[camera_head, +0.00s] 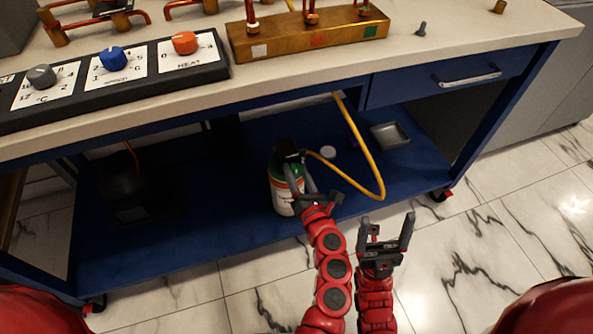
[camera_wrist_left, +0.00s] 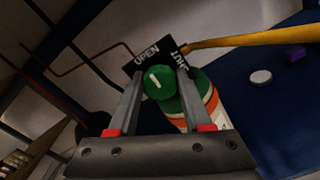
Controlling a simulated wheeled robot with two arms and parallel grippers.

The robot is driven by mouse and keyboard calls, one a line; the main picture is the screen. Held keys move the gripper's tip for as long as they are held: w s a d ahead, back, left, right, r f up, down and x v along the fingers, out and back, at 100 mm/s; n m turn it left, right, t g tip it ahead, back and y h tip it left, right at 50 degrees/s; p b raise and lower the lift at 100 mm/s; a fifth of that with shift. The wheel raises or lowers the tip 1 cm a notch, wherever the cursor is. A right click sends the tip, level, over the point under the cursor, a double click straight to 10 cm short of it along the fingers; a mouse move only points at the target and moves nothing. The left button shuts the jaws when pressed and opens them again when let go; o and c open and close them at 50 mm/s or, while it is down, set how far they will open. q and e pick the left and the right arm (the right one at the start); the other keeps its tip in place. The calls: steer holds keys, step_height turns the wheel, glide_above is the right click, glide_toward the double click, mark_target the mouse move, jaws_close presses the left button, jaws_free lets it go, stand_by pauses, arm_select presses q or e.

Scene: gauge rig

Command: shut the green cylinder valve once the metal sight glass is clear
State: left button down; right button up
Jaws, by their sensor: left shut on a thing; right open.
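A white, green and orange gas cylinder (camera_head: 282,192) stands on the blue lower shelf. Its green valve knob (camera_wrist_left: 158,84), with a white mark on its face, shows in the left wrist view. Behind the knob is a black plate (camera_wrist_left: 146,56) lettered OPEN and SHUT. My left gripper (camera_head: 298,172) is shut on the knob, one finger on each side, also in the left wrist view (camera_wrist_left: 159,98). My right gripper (camera_head: 387,232) is open and empty, in front of the shelf at the right. I cannot make out the metal sight glass; the rig's top is cut off.
A yellow hose (camera_head: 371,160) loops from the cylinder up under the bench. A grey tray (camera_head: 390,135) and a white round lid (camera_head: 328,152) lie on the shelf (camera_head: 225,222). A brass manifold (camera_head: 275,43) and a dial panel (camera_head: 130,92) sit on the benchtop above.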

arm_select(q)
steer(key=m+p, duration=0.3)
steer(key=m, duration=0.1)
steer(key=shift+d+r+m, duration=0.1)
steer(key=shift+r+m, duration=0.05)
steer(key=shift+m, duration=0.15)
steer(key=m+p, duration=0.3)
steer(key=m, duration=0.1)
steer(key=shift+p, duration=0.3)
steer(key=m+p, duration=0.3)
steer(key=m, duration=0.2)
steer(key=m+p, duration=0.2)
steer(key=m, duration=0.1)
steer(key=shift+f+m+p, duration=0.2)
steer(key=shift+m+p, duration=0.1)
steer(key=shift+p, duration=0.1)
steer(key=shift+f+m, duration=0.15)
steer(key=shift+m, duration=0.15)
steer(key=shift+c, duration=1.6)
jaws_free()
